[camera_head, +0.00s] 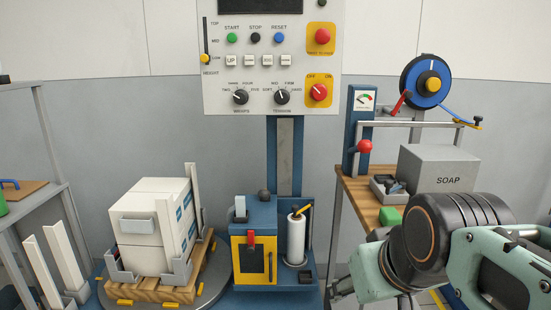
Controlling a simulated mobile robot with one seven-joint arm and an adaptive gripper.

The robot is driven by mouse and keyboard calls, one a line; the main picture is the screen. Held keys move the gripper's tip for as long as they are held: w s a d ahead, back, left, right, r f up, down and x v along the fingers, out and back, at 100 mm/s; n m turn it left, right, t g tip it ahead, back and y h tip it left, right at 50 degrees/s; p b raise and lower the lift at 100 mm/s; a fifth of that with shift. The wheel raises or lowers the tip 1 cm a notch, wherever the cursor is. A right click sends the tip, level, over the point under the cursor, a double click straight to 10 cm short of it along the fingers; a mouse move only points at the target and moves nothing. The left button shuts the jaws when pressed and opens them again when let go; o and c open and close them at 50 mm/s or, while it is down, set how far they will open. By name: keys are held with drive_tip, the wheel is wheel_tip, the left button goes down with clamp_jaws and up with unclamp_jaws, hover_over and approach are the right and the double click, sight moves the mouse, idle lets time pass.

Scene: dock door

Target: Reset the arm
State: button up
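My arm fills the lower right of the head view, with a black ribbed joint and pale green links. It is bent in front of the wooden bench (355,196) and covers part of it. My gripper cannot be made out in this view. A control panel (270,98) stands at the top middle. It carries a green START button (232,38), a dark STOP button (255,38) and a blue RESET button (279,38).
White boxes (140,220) stand on a wooden pallet (150,290) at the left. A blue and yellow unit (262,217) with a white roll (296,240) stands in the middle. A SOAP box (440,168) and a blue reel (412,84) are at the right.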

drive_tip(key=shift+m+g, duration=0.7)
drive_tip(key=shift+m, duration=0.2)
drive_tip(key=s, duration=0.2)
drive_tip(key=s+p, duration=0.2)
drive_tip(key=s, duration=0.1)
drive_tip(key=shift+s+a+f, duration=0.3)
drive_tip(key=shift+f, duration=0.1)
wheel_tip(320, 180, up, 30)
drive_tip(key=p, duration=3)
drive_tip(key=shift+w+f, duration=0.1)
drive_tip(key=shift+w, duration=0.05)
drive_tip(key=shift+c, duration=0.4)
